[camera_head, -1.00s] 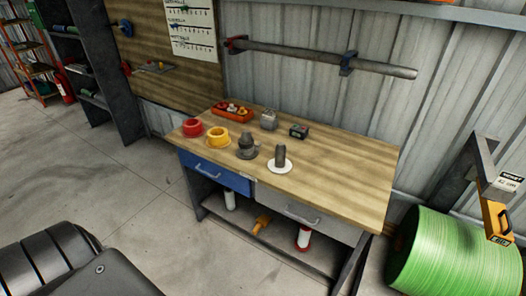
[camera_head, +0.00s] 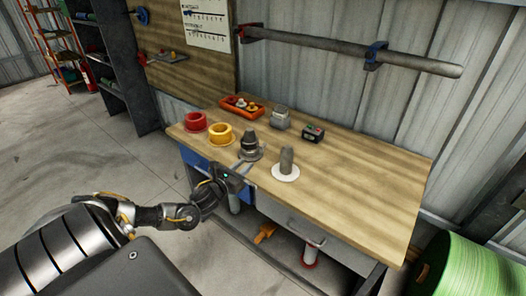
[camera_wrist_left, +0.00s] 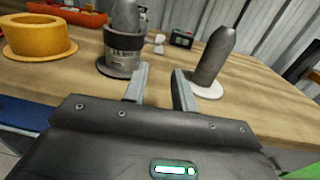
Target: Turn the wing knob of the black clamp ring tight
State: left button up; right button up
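The black clamp ring (camera_wrist_left: 124,40) is a dark band around a grey, upright cylindrical part on a dark round base, near the workbench's front edge. It shows small in the head view (camera_head: 249,141). A small pale piece (camera_wrist_left: 159,41) sticks out to the right of the ring in the wrist view; it may be the wing knob, but it is too small to be sure. My left gripper (camera_wrist_left: 158,70) is open and empty, its fingers pointing toward the ring from the front. In the head view the left gripper (camera_head: 241,164) is at the bench's front edge, apart from the ring.
On the wooden workbench (camera_head: 370,190), a grey rounded post on a white disc (camera_head: 286,172) stands right of the ring. Yellow (camera_head: 221,134) and red (camera_head: 195,122) round parts stand left. An orange tray (camera_head: 241,106) and small boxes are behind. The bench's right side is clear.

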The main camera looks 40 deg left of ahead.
aim_at(262, 149)
pick_arm(q)
jog(key=w, duration=0.7)
jog(key=w+a, duration=0.1)
jog(key=w, duration=0.2)
jog(key=shift+w+p, duration=0.35)
jog(key=shift+p, duration=0.05)
pick_arm(e)
jog(key=shift+s+a+r, duration=0.15)
jog(key=shift+s+r, duration=0.1)
jog(key=shift+r, duration=0.15)
pick_arm(q)
grip_shut()
jog(key=r+g+p, duration=0.1)
jog(key=g+p, duration=0.1)
jog(key=p, duration=0.3)
jog(key=shift+r, duration=0.2)
jog(key=shift+f+g+p, duration=0.1)
jog(key=shift+g+p, duration=0.3)
jog(key=shift+p, duration=0.15)
jog(key=shift+f, duration=0.3)
pick_arm(e)
notch_tip(262, 149, up, 6)
